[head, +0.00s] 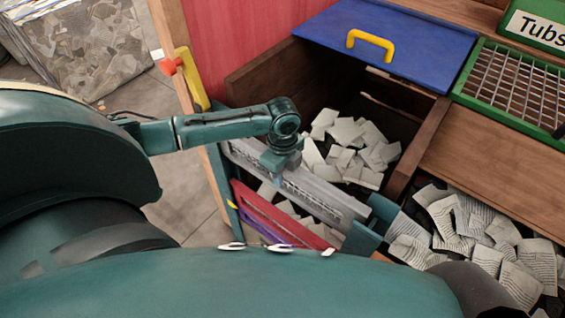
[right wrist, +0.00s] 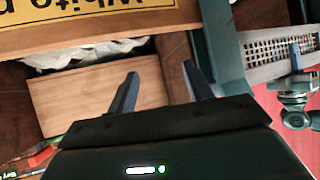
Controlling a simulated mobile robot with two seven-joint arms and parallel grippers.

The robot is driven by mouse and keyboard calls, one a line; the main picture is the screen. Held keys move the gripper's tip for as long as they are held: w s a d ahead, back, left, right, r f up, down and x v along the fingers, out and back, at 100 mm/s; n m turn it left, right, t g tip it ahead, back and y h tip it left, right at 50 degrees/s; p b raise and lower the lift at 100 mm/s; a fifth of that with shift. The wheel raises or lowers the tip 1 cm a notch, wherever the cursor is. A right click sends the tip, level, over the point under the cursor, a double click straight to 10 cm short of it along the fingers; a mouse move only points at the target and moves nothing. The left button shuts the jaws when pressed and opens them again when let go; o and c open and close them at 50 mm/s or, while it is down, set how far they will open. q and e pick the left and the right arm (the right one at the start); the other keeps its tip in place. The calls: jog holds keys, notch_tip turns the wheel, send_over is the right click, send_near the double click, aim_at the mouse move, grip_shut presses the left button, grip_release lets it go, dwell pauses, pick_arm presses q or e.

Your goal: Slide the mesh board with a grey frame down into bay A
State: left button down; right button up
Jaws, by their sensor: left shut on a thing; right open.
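The mesh board with a grey frame (head: 325,198) slants across the front of an open bay of pale papers in the head view. My left gripper (head: 280,160) is shut on its upper edge. The board also shows in the right wrist view (right wrist: 262,48), with my left gripper (right wrist: 297,88) at it. Whether its lower edge sits in a slot is hidden. My right gripper (right wrist: 160,88) is open and empty, in front of a plain wooden panel. No bay letter is readable, so I cannot tell which is bay A.
A blue lid (head: 390,42) with a yellow handle covers the back of the open bay. A green-framed grate (head: 515,88) lies right of it. A red board (head: 265,215) stands in front of the grey one. More papers (head: 470,225) fill the right side. A yellow sign (right wrist: 85,18) hangs above my right gripper.

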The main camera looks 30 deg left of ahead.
pick_arm(q)
notch_tip(320, 180, down, 14)
jog(key=b, duration=0.7)
jog(key=shift+r, duration=0.15)
pick_arm(e)
jog(key=f, duration=0.2)
jog(key=w+a+f, duration=0.1)
jog(key=shift+a+f+m+t+y, duration=0.1)
jog(key=shift+m+t+y, duration=0.2)
jog(key=shift+m+t, duration=0.1)
pick_arm(q)
jog(key=shift+f+b, duration=0.4)
jog(key=shift+f, duration=0.4)
jog(key=c, duration=1.5)
grip_release()
jog(key=shift+r, duration=0.1)
jog(key=o, duration=0.4)
pick_arm(e)
jog(key=shift+s+f, duration=0.15)
jog(key=shift+f, duration=0.25)
pick_arm(q)
jog(key=shift+r, duration=0.25)
notch_tip(320, 180, up, 13)
jog(key=shift+f+p, duration=0.15)
jog(key=shift+p, duration=0.95)
pick_arm(e)
jog(key=shift+r, duration=0.75)
